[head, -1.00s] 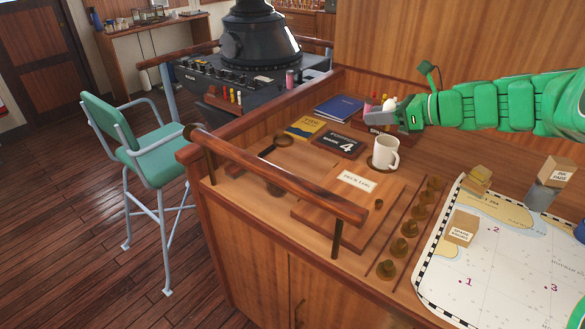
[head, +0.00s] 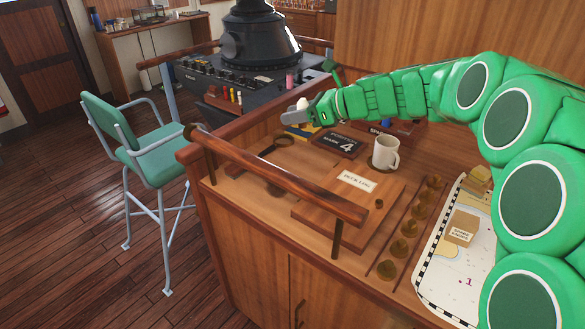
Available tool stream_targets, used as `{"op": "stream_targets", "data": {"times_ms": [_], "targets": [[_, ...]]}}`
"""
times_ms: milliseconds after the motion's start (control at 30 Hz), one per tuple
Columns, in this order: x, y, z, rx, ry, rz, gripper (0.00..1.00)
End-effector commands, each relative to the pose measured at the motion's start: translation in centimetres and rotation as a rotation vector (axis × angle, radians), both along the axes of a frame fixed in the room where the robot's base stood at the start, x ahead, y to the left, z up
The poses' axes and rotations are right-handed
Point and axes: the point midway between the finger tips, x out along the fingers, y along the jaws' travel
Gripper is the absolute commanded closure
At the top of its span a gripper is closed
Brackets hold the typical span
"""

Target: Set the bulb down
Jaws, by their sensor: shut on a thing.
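My green arm reaches in from the right across the chart desk. My gripper (head: 301,113) is at its far left end, above the back left of the desk. It is shut on a small white bulb (head: 301,104), whose top shows above the jaws.
A magnifying glass (head: 278,143), a dark "4" plaque (head: 340,145) and a white mug (head: 386,153) stand near. A wooden rail (head: 275,175) runs along the desk's left edge. Free wood shows around the magnifier.

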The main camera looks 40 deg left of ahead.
Motion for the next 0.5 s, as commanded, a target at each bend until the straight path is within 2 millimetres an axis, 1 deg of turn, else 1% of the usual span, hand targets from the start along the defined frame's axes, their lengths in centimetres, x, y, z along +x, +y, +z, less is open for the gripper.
{"op": "stream_targets", "data": {"times_ms": [33,300,500], "targets": [[0.1,-0.1,-1.1,-0.002,0.004,-0.002,0.95],[0.0,-0.1,-6.2,-0.001,0.008,0.0,0.95],[0.1,-0.1,-9.2,-0.001,0.002,-0.002,0.95]]}}
